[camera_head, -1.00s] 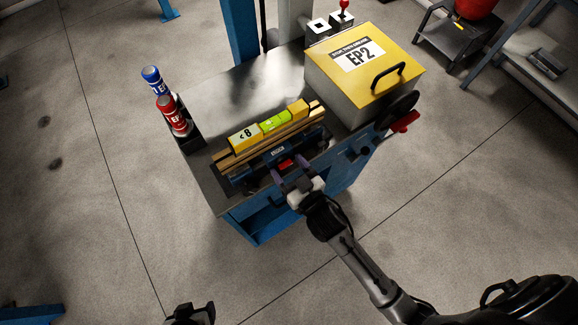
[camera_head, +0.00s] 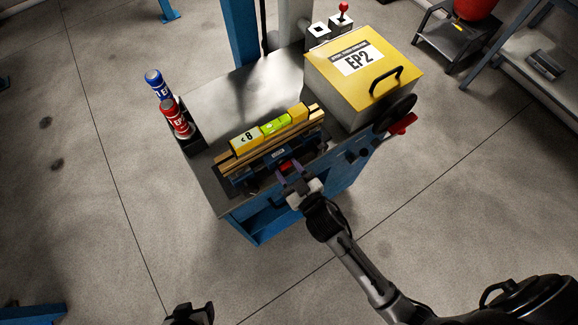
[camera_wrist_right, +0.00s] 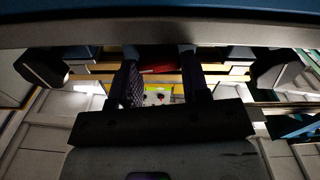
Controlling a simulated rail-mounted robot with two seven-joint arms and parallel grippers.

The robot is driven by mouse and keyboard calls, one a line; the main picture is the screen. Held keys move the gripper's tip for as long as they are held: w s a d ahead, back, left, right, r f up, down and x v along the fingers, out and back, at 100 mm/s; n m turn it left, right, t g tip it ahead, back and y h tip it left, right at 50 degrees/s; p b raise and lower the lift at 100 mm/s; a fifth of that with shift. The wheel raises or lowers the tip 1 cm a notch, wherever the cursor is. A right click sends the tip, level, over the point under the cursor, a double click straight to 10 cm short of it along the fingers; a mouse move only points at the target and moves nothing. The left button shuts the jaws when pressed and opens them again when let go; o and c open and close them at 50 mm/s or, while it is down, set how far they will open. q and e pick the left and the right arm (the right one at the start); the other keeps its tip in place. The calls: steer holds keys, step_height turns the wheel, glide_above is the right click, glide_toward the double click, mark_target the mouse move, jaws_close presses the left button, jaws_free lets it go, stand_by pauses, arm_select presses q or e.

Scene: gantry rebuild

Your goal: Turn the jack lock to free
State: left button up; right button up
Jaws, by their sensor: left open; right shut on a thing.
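The jack lock shows as a small red piece (camera_head: 287,166) on the front of the blue jack body (camera_head: 262,165), at the near edge of the cart. My right gripper (camera_head: 287,173) is at the red piece, its purple fingers shut on it. In the right wrist view the two fingers (camera_wrist_right: 160,80) stand either side of a gap, with the red piece (camera_wrist_right: 158,70) between and beyond their tips. The lock's exact angle is hidden by the fingers. My left gripper (camera_head: 190,313) is open and empty at the bottom edge, away from the cart.
A yellow level (camera_head: 272,125) lies on wooden strips behind the lock. Red (camera_head: 175,117) and blue (camera_head: 156,83) bottles stand at left.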

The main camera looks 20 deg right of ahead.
steer(key=shift+n, duration=0.4)
steer(key=o, duration=0.9)
steer(key=s, duration=0.4)
steer(key=s+d, duration=0.1)
steer(key=s, duration=0.4)
steer(key=s+d, duration=0.1)
steer(key=s, duration=0.3)
steer(key=shift+s, duration=0.3)
